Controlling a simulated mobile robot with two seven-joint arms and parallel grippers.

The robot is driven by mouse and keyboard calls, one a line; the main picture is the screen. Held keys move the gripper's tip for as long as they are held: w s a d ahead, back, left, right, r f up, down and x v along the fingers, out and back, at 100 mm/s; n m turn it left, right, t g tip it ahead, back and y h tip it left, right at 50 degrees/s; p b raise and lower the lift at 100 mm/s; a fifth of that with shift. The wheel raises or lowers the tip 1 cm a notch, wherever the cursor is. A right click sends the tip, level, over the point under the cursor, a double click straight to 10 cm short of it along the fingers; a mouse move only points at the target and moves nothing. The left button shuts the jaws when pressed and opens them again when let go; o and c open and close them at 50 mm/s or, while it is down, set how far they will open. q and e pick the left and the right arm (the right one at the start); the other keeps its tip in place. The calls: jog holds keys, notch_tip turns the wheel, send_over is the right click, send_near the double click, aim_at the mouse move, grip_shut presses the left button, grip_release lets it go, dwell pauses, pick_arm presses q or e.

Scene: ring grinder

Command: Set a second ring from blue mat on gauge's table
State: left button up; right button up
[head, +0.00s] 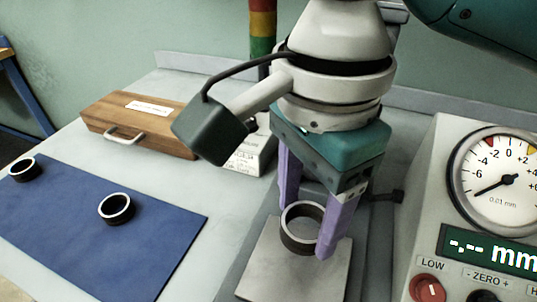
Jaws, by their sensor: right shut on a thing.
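My right gripper (309,222) points down with its purple fingers shut on a ring (299,242). The ring is dark outside with a bright rim. It is upright over the gauge's square metal table (268,262); I cannot tell whether it touches the plate. The blue mat (65,232) lies at the left. One ring (116,209) lies on its right part and another ring (23,168) near its far left edge. The gauge (450,215) stands at the right with a round dial (500,178) and a display showing dashes. My left gripper is not in view.
A wooden case (135,122) with a metal handle stands behind the mat. A white box with a label (250,152) sits beside it, near my arm. A red, yellow and green light column (262,28) rises at the back. The gauge's red knob (427,289) is at the front right.

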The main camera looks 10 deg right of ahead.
aim_at(299, 265)
notch_tip(299, 265, down, 7)
jog(key=shift+f+b, duration=0.1)
jog(key=shift+b, duration=0.55)
jog(key=shift+f, duration=0.15)
jog(key=shift+f, duration=0.1)
jog(key=o, duration=1.5)
jog(key=shift+c, duration=0.2)
